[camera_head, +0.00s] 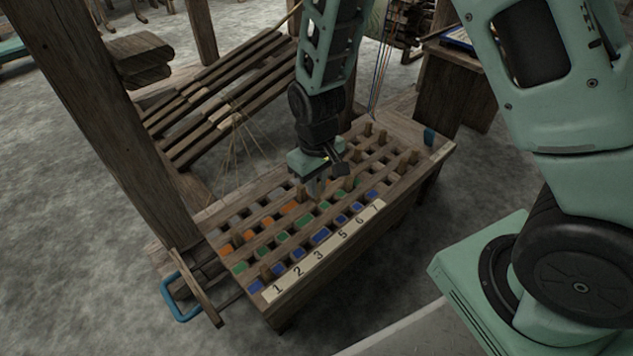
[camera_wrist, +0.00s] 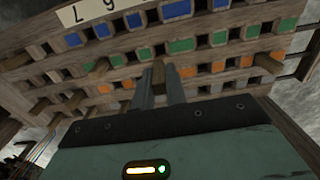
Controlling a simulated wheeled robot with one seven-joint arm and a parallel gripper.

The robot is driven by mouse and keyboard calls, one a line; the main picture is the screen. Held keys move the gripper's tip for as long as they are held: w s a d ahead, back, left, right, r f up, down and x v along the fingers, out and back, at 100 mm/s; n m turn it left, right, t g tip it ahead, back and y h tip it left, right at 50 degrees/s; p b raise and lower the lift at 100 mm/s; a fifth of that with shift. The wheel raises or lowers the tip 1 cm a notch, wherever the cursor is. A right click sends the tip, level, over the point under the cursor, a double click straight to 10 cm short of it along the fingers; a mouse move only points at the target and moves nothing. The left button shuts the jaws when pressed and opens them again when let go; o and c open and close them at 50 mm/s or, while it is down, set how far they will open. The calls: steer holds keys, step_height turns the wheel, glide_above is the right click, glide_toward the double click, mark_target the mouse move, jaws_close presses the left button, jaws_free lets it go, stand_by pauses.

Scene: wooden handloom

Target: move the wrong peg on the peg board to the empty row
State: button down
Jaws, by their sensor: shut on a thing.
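The peg board (camera_head: 325,262) is a slanted wooden board with rows of blue, green, orange and plain square holes, and a strip numbered 1 to 7 (camera_head: 319,255) along its front. My gripper (camera_head: 314,192) is over the middle of the board, pointing down. In the wrist view its two fingers (camera_wrist: 160,84) are shut on a wooden peg (camera_wrist: 158,70) between them. Whether that peg's lower end is in a hole cannot be told.
A blue crank handle (camera_head: 178,300) sticks out at the board's left end. A thick wooden post (camera_head: 115,120) rises at the left. Slanted wooden slats (camera_head: 215,105) with loose threads lie behind the board.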

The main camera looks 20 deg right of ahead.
mark_target(317, 202)
steer(key=shift+f+b, duration=0.5)
steer(key=shift+f, duration=0.5)
steer(key=shift+f+b, duration=1.05)
steer(key=shift+f, duration=1.2)
steer(key=c, duration=1.3)
jaws_free()
steer(key=shift+c, duration=0.2)
steer(key=shift+r, duration=0.1)
step_height(317, 202, up, 17)
steer(key=p, duration=0.9)
steer(key=shift+r, duration=0.15)
